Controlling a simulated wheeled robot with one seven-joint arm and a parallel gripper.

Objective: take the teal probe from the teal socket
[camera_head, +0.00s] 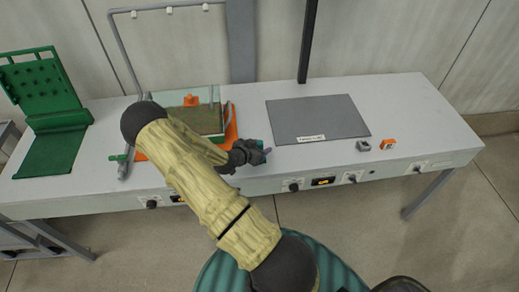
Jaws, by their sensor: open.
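My gripper (264,152) is over the front part of the bench, left of the grey mat. It is dark and small in view, and its jaws are open. A small teal piece (259,143) shows right at the gripper, partly covered by it. I cannot tell whether this is the teal probe or the teal socket, or whether the jaws touch it. The rest of the probe and socket is hidden behind the gripper or too small to make out.
A clear tank (212,97) with brown contents stands on an orange base behind my arm. A grey mat (318,118) lies right of centre. A grey block (363,146) and an orange block (388,144) sit near the front edge. A green perforated stand (45,90) is at left.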

